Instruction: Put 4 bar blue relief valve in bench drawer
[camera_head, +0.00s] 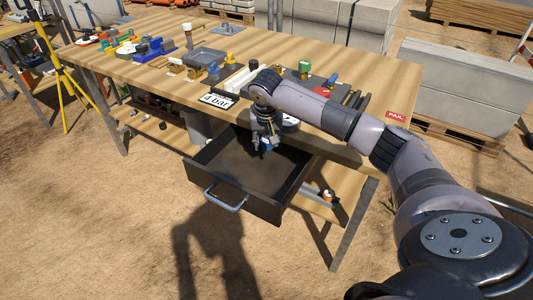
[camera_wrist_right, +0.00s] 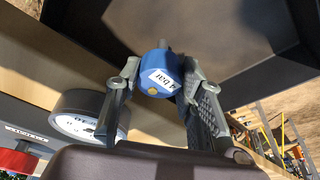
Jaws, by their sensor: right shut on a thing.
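The bench drawer (camera_head: 262,204) is pulled open below the tabletop, and its visible floor is bare. My right gripper (camera_head: 264,149) points down over the back part of the drawer. It is shut on the blue relief valve (camera_head: 267,144), which hangs at or above the drawer opening; the exact height is hard to tell. In the right wrist view the blue valve (camera_wrist_right: 159,73) sits between the two fingers, with a white "4 bar" label facing the camera. The drawer's dark interior (camera_wrist_right: 205,30) lies beyond it. My left gripper is in neither view.
The wooden workbench (camera_head: 370,80) carries several fittings, tools, a "4 bar" sign (camera_head: 217,101) and a red "FAIL" label (camera_head: 397,116). A round gauge (camera_wrist_right: 84,115) is close beside the gripper in the wrist view. A lower shelf (camera_head: 335,208) holds parts. Sandy ground in front is clear.

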